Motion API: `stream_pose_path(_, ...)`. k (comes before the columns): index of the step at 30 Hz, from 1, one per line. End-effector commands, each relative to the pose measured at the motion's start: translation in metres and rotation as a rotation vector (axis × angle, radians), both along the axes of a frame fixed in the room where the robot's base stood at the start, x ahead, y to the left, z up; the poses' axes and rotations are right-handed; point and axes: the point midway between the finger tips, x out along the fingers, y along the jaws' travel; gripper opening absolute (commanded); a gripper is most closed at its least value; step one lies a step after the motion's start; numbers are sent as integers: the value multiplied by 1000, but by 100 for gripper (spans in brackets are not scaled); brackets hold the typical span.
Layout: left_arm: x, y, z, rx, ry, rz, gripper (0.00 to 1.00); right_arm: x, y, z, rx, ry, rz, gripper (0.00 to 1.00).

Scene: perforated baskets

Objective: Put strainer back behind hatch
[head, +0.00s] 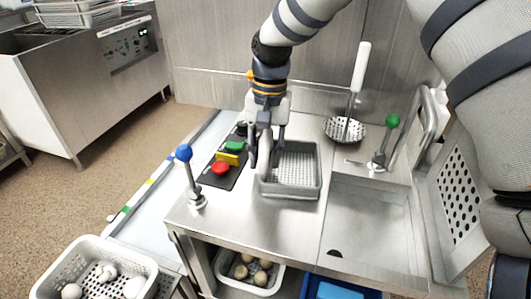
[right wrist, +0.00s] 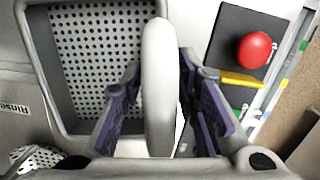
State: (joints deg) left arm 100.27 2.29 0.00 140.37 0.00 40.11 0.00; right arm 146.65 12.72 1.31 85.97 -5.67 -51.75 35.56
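A round perforated metal strainer (head: 345,130) with a white upright handle stands at the back of the worktop, right of the grey basket. A small part of a perforated metal bowl, probably it, shows in the right wrist view (right wrist: 35,160). My right gripper (head: 265,158) points down at the left edge of the grey perforated basket (head: 319,180), apart from the strainer. Its fingers stand apart on both sides of a pale rounded bar (right wrist: 159,90); I cannot tell what the bar belongs to. A perforated metal panel (head: 460,205) at the right may be the hatch. My left gripper is out of view.
A blue-knobbed lever (head: 183,153) and a button panel with a red button (head: 220,168) are left of the basket. A green-knobbed lever (head: 392,121) stands behind the sink (head: 370,220). A white basket (head: 95,250) with pale round items is at lower left.

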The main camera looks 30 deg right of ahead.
Motion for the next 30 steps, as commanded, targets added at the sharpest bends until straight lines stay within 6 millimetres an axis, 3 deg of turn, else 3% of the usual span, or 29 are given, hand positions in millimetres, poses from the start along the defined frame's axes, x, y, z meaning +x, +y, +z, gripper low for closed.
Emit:
stream_pose_path(4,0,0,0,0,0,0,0,2,-2,18,-2,-5,0,28)
stream_pose_path(12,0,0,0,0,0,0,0,7,-9,89,-2,-5,0,28)
stream_pose_path(15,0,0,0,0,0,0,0,8,-11,107,0,-4,0,28)
stream_pose_path(20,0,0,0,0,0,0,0,8,-12,119,0,-1,0,28)
stream_pose_path(30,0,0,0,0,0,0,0,8,-12,119,0,0,0,28)
